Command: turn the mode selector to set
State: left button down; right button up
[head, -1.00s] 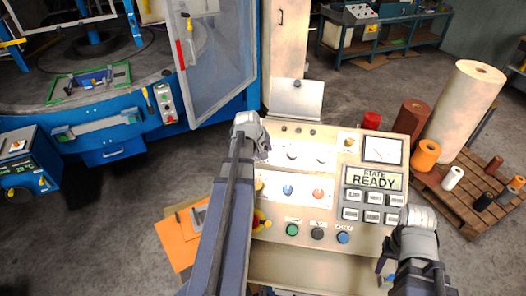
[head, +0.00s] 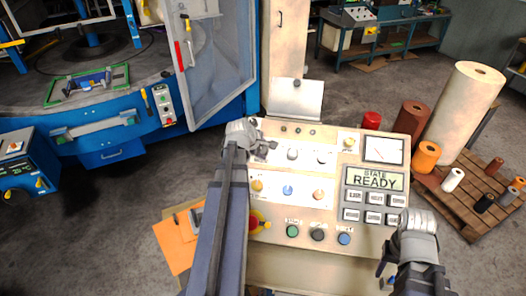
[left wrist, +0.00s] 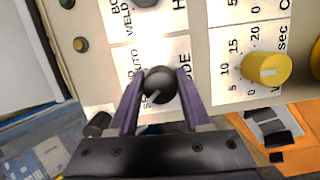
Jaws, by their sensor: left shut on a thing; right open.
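The mode selector is a round black knob (left wrist: 160,80) in the left wrist view, with a short white mark pointing down-left. Printed words around it are partly covered; "UTO" and "ODE" can be read. My left gripper (head: 266,152) has its purple fingers shut on this knob, one on each side. In the head view the gripper hides the knob, at the upper left of the beige control panel (head: 330,222). My right gripper (head: 385,272) is open and empty, low at the panel's right front edge, its fingers partly hidden.
A yellow knob (left wrist: 268,69) sits beside the selector. The panel also carries coloured buttons, a keypad, a "STATE READY" display (head: 374,178) and a meter (head: 382,150). A red and yellow stop button (head: 255,222) is close to my left forearm. An orange folder (head: 176,240) lies left.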

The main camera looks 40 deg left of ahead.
pick_arm(q)
jog(key=shift+n, duration=0.6)
jog(key=shift+c, duration=1.8)
grip_release()
jog(key=p+v, duration=0.6)
jog(key=v, duration=0.1)
jog(key=shift+s+r, duration=0.3)
